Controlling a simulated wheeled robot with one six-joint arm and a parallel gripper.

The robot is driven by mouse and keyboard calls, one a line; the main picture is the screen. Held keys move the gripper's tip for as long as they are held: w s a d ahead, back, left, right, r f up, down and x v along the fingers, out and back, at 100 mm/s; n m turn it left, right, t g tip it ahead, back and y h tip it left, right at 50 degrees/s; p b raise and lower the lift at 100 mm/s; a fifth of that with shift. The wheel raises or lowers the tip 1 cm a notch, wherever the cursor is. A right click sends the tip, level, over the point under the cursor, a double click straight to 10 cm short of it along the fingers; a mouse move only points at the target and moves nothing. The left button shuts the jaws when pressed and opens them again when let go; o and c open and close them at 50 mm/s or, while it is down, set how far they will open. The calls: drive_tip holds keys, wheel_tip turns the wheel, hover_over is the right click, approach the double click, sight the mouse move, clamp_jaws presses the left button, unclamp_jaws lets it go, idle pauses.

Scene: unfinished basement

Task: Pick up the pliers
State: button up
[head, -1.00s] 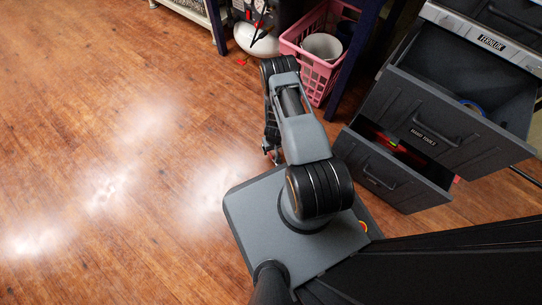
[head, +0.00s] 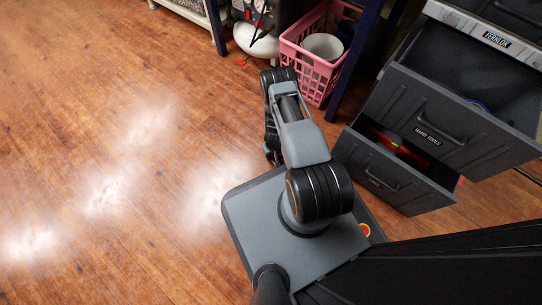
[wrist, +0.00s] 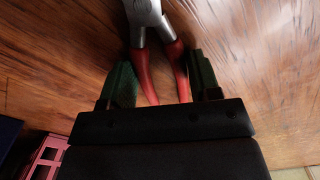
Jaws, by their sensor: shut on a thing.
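The pliers (wrist: 146,78) show in the wrist view with red handles and a grey metal head, which is cut off by the top edge. My gripper (wrist: 162,72) has its green fingers on either side of the two handles and is shut on them. The handle ends run down to the dark gripper body. In the head view my gripper (head: 271,154) hangs low beside my base, mostly hidden by my arm, and I cannot make out the pliers there.
A pink crate (head: 291,56) with a white container (head: 322,46) stands beyond my arm. A grey tool cabinet with open drawers (head: 425,128) stands at the right; red items (head: 405,152) lie in the lower drawer. The wooden floor (head: 120,120) at the left is clear.

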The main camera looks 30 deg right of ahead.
drive_tip(key=c, duration=0.4)
drive_tip(key=shift+r, duration=0.1)
